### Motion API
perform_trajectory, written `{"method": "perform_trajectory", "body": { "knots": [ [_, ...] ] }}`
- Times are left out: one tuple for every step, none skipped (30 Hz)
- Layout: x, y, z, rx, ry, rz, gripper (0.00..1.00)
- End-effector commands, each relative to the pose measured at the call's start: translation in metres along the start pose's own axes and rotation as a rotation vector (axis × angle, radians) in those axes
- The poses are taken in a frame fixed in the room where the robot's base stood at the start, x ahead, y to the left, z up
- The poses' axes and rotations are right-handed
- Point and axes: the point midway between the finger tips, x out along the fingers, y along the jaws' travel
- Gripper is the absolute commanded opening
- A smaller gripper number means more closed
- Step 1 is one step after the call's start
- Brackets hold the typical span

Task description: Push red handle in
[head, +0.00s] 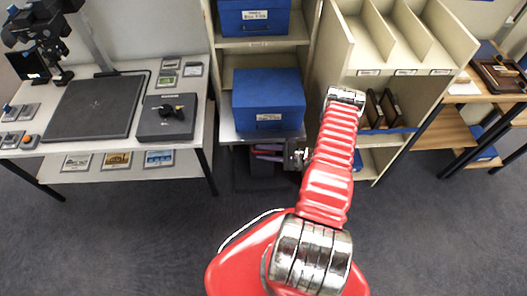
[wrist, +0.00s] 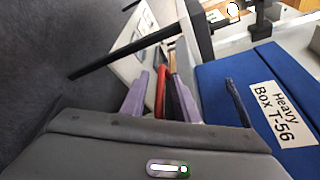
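A thin red upright piece, likely the red handle (wrist: 160,92), stands between purple pieces in the wrist view. Purple pieces stand to its left (wrist: 135,97) and right (wrist: 186,105). I see no contact with the red piece.
A blue box labelled "Heavy Box T-56" (wrist: 265,90) is close on the right in the wrist view. In the head view, a blue box (head: 268,98) sits on the shelf above. A table (head: 200,120) stands left, a slotted cabinet (head: 345,50) right. Floor in front is clear.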

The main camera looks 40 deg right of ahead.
Motion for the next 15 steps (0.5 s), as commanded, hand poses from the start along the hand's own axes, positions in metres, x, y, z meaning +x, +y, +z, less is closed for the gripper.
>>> {"method": "perform_trajectory", "body": {
  "knots": [
    [-0.001,0.002,0.003,0.002,0.000,0.000,0.28],
    [-0.002,0.003,0.004,0.002,0.001,0.000,0.28],
    [-0.004,0.005,0.007,0.002,0.001,0.000,0.28],
    [-0.005,0.007,0.009,0.002,0.001,0.000,0.28],
    [-0.006,0.009,0.012,0.003,0.001,0.000,0.28],
    [-0.007,0.012,0.016,0.004,0.001,0.000,0.28],
    [-0.009,0.014,0.019,0.004,0.001,0.000,0.28],
    [-0.010,0.016,0.022,0.004,0.000,0.000,0.28],
    [-0.014,0.017,0.023,0.002,0.002,-0.001,0.28],
    [-0.019,0.016,0.022,0.001,0.004,-0.002,0.28],
    [-0.024,0.016,0.022,0.001,0.004,-0.002,0.28],
    [-0.029,0.016,0.022,0.001,0.003,-0.002,0.28],
    [-0.034,0.016,0.022,0.001,0.004,-0.002,0.28],
    [-0.038,0.016,0.022,0.000,0.004,-0.002,0.28],
    [-0.044,0.016,0.022,0.000,0.003,-0.002,0.28]
  ]
}}
